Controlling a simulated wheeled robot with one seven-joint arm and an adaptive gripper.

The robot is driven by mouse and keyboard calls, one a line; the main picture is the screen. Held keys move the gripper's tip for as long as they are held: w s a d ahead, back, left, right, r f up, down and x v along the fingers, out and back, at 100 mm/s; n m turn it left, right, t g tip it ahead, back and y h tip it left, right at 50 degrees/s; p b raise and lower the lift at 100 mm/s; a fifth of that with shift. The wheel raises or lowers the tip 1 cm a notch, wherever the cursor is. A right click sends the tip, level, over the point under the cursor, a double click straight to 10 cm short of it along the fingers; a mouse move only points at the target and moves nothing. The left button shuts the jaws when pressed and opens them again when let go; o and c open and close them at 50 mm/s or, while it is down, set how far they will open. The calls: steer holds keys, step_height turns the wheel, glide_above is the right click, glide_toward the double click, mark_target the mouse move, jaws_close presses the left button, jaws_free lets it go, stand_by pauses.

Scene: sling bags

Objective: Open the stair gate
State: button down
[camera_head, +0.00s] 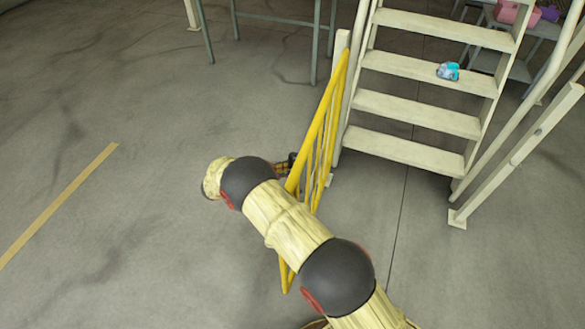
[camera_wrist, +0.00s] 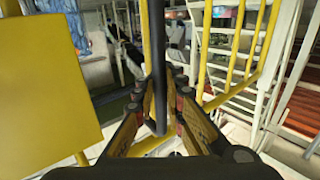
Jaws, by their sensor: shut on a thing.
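The yellow stair gate (camera_head: 323,118) stands at the left post at the foot of the cream staircase (camera_head: 418,108). It is swung out from the stairs toward me, so the front of the bottom step is clear of it. My gripper (camera_head: 288,166) is at the gate's left side, partly hidden behind my arm. My arm hides part of the gate's lower end.
A blue and white item (camera_head: 448,71) lies on a stair tread. A white handrail and post (camera_head: 520,150) stand right of the stairs. Grey table legs (camera_head: 316,45) are at the back. The floor to the left, with a yellow line (camera_head: 60,205), is open.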

steer(key=shift+s+f, duration=0.25)
steer(key=c, duration=2.1)
jaws_free()
steer(key=shift+a+r, duration=0.1)
steer(key=shift+a, duration=0.1)
steer(key=shift+c, duration=0.2)
steer(key=shift+o, duration=1.3)
steer(key=shift+w+d+r, duration=0.1)
steer(key=shift+r, duration=0.05)
steer(key=v, duration=1.2)
